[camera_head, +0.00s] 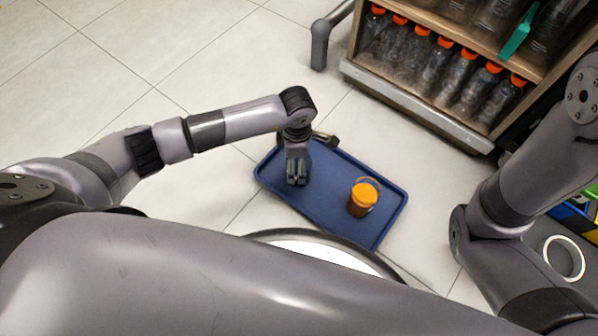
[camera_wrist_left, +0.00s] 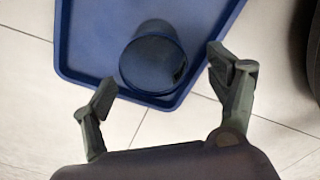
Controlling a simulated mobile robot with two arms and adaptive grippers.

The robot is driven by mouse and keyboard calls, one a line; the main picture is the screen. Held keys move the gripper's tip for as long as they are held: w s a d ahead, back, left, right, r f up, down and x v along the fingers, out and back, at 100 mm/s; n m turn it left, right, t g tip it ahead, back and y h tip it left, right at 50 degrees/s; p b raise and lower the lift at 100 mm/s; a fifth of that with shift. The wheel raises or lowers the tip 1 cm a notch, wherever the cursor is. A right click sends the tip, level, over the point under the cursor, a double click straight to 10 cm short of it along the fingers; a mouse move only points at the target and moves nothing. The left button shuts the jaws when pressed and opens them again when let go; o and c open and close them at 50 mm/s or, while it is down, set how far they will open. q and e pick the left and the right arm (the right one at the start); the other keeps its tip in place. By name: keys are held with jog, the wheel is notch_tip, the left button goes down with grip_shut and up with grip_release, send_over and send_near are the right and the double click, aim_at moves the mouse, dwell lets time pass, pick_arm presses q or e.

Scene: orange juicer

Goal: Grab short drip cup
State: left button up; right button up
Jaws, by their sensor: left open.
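A round blue cup (camera_wrist_left: 153,66), dark inside, stands on the blue tray (camera_wrist_left: 95,25) near its edge in the left wrist view. It is much the same colour as the tray. In the head view I cannot make it out; my left gripper covers that part of the tray (camera_head: 330,163). My left gripper (camera_head: 297,181) points down over the left part of the tray. In the left wrist view its fingers (camera_wrist_left: 163,80) are spread wide, with the cup's rim just beyond and between them, held by neither. My right gripper is out of view.
A brown jar with an orange lid (camera_head: 363,196) stands on the tray's right part. A shelf cart (camera_head: 425,100) with several orange-capped bottles is at the upper right. A white round surface (camera_head: 320,248) lies below the tray. Tiled floor (camera_head: 150,55) is clear at the upper left.

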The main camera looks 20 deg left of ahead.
pick_arm(q)
jog(key=f+b, duration=0.2)
jog(key=d+f+b, duration=0.1)
jog(key=shift+w+f, duration=0.4)
jog(key=shift+f+b, duration=0.45)
jog(key=shift+f, duration=0.05)
jog(key=shift+a+r, duration=0.1)
jog(key=shift+c, duration=0.2)
jog(key=c, duration=1.2)
jog(key=shift+r, duration=0.1)
